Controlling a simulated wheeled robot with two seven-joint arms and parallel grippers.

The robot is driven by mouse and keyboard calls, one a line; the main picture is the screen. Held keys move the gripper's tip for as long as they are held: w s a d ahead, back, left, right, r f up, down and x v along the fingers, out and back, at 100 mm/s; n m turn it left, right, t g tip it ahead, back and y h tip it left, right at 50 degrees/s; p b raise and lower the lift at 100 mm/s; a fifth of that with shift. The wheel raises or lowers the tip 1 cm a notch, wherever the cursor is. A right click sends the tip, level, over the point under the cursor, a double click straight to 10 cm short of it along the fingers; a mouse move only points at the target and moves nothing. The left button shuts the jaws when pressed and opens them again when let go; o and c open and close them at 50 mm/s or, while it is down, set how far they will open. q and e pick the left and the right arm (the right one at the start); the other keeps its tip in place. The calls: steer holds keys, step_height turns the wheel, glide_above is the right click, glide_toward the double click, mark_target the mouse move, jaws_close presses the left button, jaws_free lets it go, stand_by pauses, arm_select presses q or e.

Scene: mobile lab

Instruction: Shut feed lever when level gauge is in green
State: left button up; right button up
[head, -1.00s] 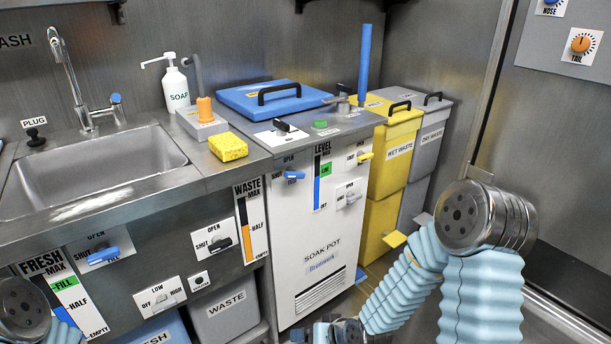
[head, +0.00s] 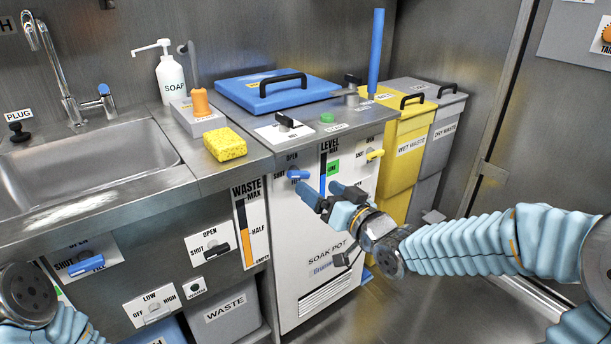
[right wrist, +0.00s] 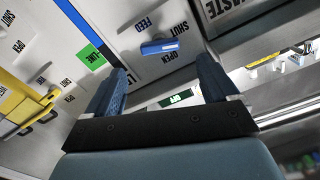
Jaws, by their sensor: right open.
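The soak pot (head: 292,262) is a white-fronted cabinet with the level gauge (head: 323,165) on its upper front. The gauge has a blue column and a green LINE patch (head: 334,167); the patch also shows in the right wrist view (right wrist: 92,57). The column's exact top is too small to tell. The blue feed lever (head: 298,175) is left of the gauge, its handle roughly horizontal; it also shows in the right wrist view (right wrist: 160,47), beyond and between the fingers. My right gripper (head: 320,189) is open and empty, in front of the gauge's lower part. My left gripper is out of view.
A yellow lever (head: 375,154) is on the pot's right. A black-handled lever (head: 284,122) and green button (head: 326,118) are on its top. The sink (head: 90,165), yellow sponge (head: 225,144) and waste gauge (head: 248,225) lie left. Yellow (head: 402,165) and grey (head: 438,135) bins stand right.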

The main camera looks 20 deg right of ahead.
mark_target(301, 175)
steer(key=x, duration=0.6)
steer(key=shift+w, duration=0.15)
steer(key=c, duration=1.1)
steer(key=shift+o, duration=0.2)
steer(key=n+b, duration=0.1)
steer(key=b, duration=0.1)
steer(key=n+b, duration=0.2)
steer(key=b, duration=0.1)
steer(key=shift+a+f+b, duration=0.1)
steer(key=shift+f+b, duration=0.2)
steer(key=shift+f, duration=0.1)
steer(key=shift+r+n+b, duration=0.35)
steer(key=shift+n+b, duration=0.15)
steer(key=shift+n, duration=0.1)
steer(key=o, duration=1.1)
steer(key=shift+c, duration=0.2)
